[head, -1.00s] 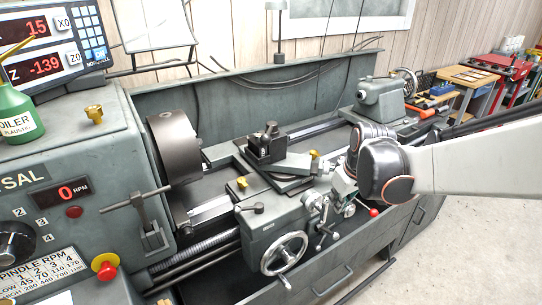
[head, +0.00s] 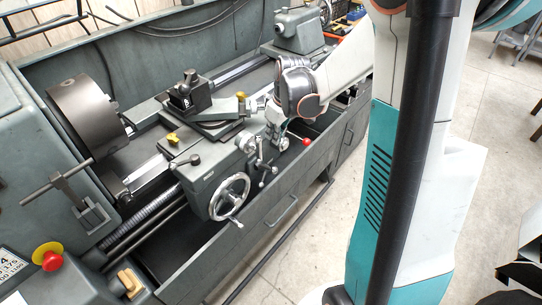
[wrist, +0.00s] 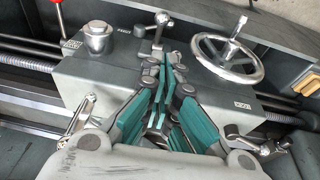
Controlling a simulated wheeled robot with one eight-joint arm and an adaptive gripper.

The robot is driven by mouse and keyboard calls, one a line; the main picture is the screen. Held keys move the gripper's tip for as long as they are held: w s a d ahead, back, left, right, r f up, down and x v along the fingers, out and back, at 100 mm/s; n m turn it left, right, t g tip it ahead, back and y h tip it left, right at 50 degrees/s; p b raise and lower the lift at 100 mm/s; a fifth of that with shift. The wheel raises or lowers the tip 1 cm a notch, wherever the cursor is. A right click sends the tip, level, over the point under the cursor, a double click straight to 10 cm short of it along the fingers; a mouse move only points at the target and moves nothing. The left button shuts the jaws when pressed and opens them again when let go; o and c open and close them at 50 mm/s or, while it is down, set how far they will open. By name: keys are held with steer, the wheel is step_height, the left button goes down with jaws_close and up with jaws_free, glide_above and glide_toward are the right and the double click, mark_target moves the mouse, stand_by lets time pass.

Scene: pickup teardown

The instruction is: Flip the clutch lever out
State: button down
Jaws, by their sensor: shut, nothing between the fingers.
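My gripper (wrist: 165,62) is shut and empty, its teal-padded fingers over the grey lathe apron in the wrist view. In the head view my gripper (head: 274,128) is at the right end of the carriage (head: 207,185), its tips partly hidden. A short chrome lever (wrist: 159,32) stands just beyond the fingertips; I cannot tell whether they touch it. Another chrome lever (wrist: 80,115) is left of the fingers. A red-knobbed lever (head: 305,142) stands to the right of my gripper in the head view. I cannot tell which of these is the clutch lever.
A chrome handwheel (head: 229,197) projects from the carriage front; it shows close right of the fingers in the wrist view (wrist: 228,58). The chuck (head: 90,115) is at left, the tool post (head: 188,92) behind. Open floor (head: 320,215) lies in front.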

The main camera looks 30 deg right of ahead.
steer(key=b, duration=0.5)
glide_above(270, 168)
steer(key=f, duration=1.2)
steer(key=shift+s+f, duration=0.1)
steer(key=shift+s, duration=0.1)
steer(key=shift+s+f, duration=0.1)
steer(key=shift+f, duration=0.6)
